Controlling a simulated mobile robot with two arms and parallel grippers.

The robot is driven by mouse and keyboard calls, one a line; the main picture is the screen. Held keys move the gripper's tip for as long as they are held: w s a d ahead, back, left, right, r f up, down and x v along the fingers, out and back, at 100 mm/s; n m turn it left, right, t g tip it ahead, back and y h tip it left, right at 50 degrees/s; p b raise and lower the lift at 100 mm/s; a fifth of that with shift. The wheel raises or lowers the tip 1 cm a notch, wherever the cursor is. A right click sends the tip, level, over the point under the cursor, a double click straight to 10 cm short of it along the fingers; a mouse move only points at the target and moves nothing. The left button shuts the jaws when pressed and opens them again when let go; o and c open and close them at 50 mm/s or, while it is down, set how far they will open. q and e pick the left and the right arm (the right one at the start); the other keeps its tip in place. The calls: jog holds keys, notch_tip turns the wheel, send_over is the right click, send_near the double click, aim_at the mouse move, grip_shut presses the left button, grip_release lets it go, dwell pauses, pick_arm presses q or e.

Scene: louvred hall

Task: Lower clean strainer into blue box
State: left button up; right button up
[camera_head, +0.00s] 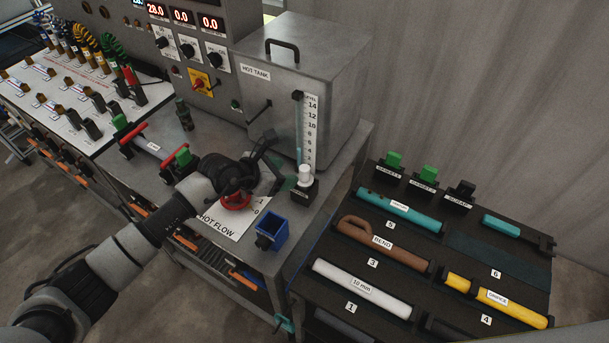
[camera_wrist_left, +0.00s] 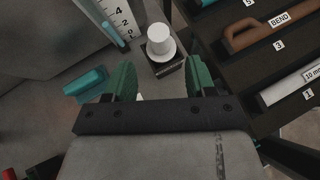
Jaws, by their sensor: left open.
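The white strainer (camera_head: 304,174) stands upright on a black labelled block (camera_head: 303,192) at the front corner of the hot tank. It also shows in the left wrist view (camera_wrist_left: 160,40), ahead of the fingertips and between their lines. My left gripper (camera_head: 281,164) is open and empty, just left of the strainer; in the wrist view its green-padded fingers (camera_wrist_left: 160,78) are spread apart. The small blue box (camera_head: 271,233) stands near the front edge of the metal bench, below and left of the strainer. Its inside looks dark. My right gripper is not in view.
The hot tank (camera_head: 309,80) with its level scale stands behind the strainer. A red ring (camera_head: 236,203) lies partly under my left wrist. A dark rack (camera_head: 440,255) with labelled tubes stands to the right, past a gap.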

aim_at(300, 174)
pick_arm(q)
jog(key=b+x, duration=0.4)
jog(key=x, duration=0.2)
jog(key=shift+f, duration=0.2)
jog(key=shift+w+d+f+b, duration=0.3)
jog(key=shift+w+d+b, duration=0.15)
jog(key=shift+b, duration=0.3)
jog(key=shift+d, duration=0.1)
jog(key=shift+s, duration=0.1)
grip_shut()
